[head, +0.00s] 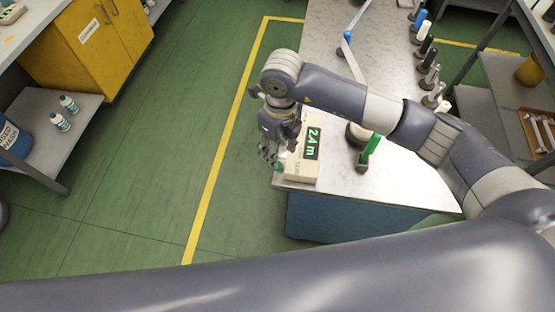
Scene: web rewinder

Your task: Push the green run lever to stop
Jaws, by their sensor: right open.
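The green run lever (370,148) stands on the metal top of the rewinder table (400,185), near its front edge, to the right of a beige counter box. The counter box (300,168) has a dark display reading 2.4 m in green. My right arm reaches across above the table. My right gripper (277,150) is open, pointing down, at the left side of the counter box and apart from the lever. Whether its fingers touch the box, I cannot tell. My left gripper is not in view.
A round pale part (357,134) sits just behind the lever, partly hidden by my arm. Several rollers (431,65) line the table's right side. A yellow cabinet (85,45) and a shelf with bottles (60,121) stand at the left. The green floor between is clear.

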